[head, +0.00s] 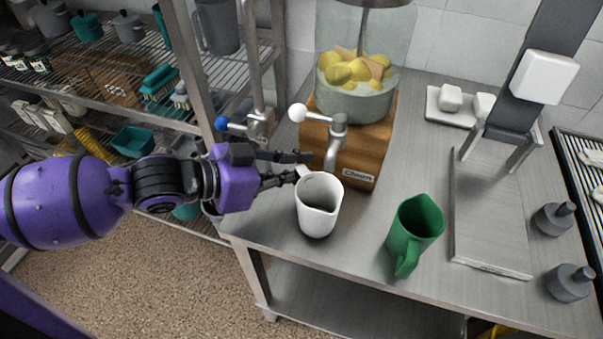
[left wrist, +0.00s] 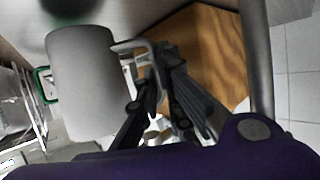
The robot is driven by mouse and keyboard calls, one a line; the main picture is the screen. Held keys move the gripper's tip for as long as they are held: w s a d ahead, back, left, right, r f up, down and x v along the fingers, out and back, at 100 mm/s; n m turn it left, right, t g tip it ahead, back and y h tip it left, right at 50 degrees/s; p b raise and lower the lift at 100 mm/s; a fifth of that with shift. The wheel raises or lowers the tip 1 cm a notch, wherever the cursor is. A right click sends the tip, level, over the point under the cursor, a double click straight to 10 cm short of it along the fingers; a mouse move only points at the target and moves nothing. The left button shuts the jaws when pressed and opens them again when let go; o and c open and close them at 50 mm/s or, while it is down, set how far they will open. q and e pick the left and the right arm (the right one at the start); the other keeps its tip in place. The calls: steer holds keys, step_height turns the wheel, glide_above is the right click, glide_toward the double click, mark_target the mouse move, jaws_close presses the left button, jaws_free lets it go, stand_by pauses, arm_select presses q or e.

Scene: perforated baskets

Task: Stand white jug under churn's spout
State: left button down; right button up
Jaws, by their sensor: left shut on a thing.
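The white jug (head: 317,218) stands upright at the left edge of the steel counter, in front of the churn (head: 363,150). The churn has a wooden base, a clear tank with lemons and a metal spout (head: 332,160) with a white-knobbed lever. The spout's lower end appears at the jug's back rim; I cannot tell whether it is over the opening. My left gripper (head: 300,167) reaches in from the left and is shut on the jug's handle. In the left wrist view the fingers (left wrist: 168,82) close around the handle of the jug (left wrist: 85,85). My right gripper is not in view.
A green jug (head: 413,232) stands to the right on the counter. A grey stand with a tray (head: 490,225) is farther right, with grey weights (head: 553,218) beside it. A blue-knobbed tap (head: 222,123) and wire shelving (head: 110,75) are at left.

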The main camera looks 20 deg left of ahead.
arm_select(q)
steer(key=shift+w+d+f, duration=0.4)
steer(key=shift+d+f, duration=0.05)
steer(key=shift+f, duration=0.15)
steer(key=shift+s+f, duration=0.1)
steer(key=shift+f, duration=0.2)
steer(key=c, duration=1.9)
jaws_free()
steer(key=shift+r, duration=0.15)
